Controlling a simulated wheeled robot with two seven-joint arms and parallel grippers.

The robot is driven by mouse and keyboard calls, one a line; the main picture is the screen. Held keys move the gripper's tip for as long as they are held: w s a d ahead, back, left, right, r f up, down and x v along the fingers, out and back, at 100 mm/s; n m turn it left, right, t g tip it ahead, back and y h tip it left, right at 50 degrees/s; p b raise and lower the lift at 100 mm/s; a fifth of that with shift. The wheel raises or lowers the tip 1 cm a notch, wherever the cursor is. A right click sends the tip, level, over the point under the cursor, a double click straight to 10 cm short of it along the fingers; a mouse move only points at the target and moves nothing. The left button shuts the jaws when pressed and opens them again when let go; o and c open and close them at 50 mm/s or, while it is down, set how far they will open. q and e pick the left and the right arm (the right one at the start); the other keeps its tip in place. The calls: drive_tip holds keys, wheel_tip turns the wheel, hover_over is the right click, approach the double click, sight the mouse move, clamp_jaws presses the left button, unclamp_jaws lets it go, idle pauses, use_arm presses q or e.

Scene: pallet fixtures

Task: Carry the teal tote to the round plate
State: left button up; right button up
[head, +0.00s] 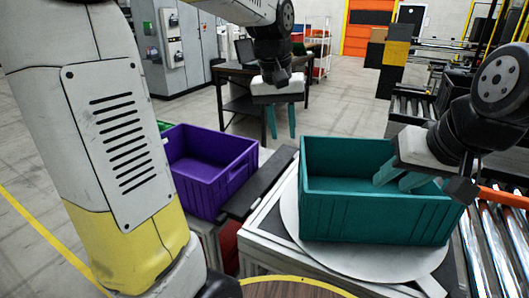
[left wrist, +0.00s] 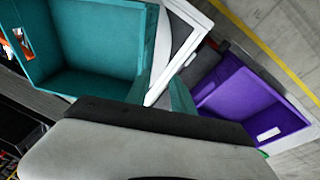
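The teal tote (head: 372,218) is upright and looks empty in the head view. It stands over the pale round plate (head: 350,262), whose rim shows at its left and front; its underside is hidden. My left gripper (head: 281,136) is open and empty, fingers down, beyond the tote's far left corner and apart from it. My right gripper (head: 398,182) has its two fingers spread over the tote's right part; whether they touch it I cannot tell. The left wrist view shows the tote (left wrist: 95,55) at upper left, beside my open left fingers.
A roller conveyor (head: 497,245) runs at the right. A dark table (head: 262,75) stands at the back. Open floor lies between.

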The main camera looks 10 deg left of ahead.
use_arm(q)
drive_tip(key=s+a+t, duration=0.2)
drive_tip(key=s, duration=0.5)
drive_tip(key=s+a+f+m+t, duration=0.1)
drive_tip(key=s+a+t, duration=0.1)
drive_tip(key=s, duration=0.6)
drive_tip(key=shift+a+h, duration=0.4)
drive_tip(key=shift+a, duration=0.4)
drive_tip(key=shift+w, duration=0.1)
